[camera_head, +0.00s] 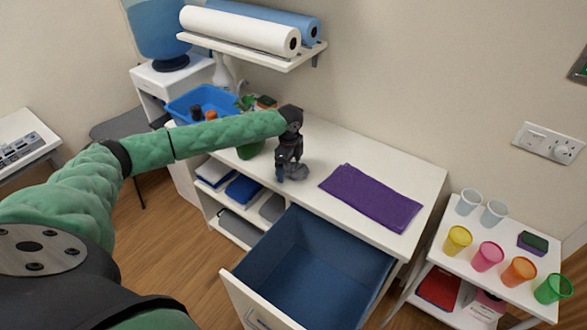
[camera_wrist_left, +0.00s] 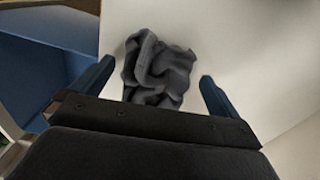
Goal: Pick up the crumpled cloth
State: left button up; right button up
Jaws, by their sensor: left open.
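The crumpled cloth (camera_head: 297,172) is a small grey heap on the white counter top, just behind the open drawer. My left gripper (camera_head: 280,173) points down over it and hides part of it. In the left wrist view the grey cloth (camera_wrist_left: 158,70) shows rumpled folds between the two blue fingertips of my left gripper (camera_wrist_left: 155,82). The fingers are wide apart, with a gap on each side of the cloth. I cannot tell the exact height above it. My right gripper does not show.
A folded purple cloth (camera_head: 371,196) lies on the counter (camera_head: 415,171) to the right. An open blue-lined drawer (camera_head: 325,262) juts out in front. A blue bin (camera_head: 203,103) stands at the counter's left end. Coloured cups (camera_head: 487,256) stand on a side table at right.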

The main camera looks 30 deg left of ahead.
pick_arm(q)
jog(key=shift+f, duration=0.15)
jog(key=shift+c, duration=0.2)
jog(key=c, duration=1)
jog(key=shift+o, duration=0.2)
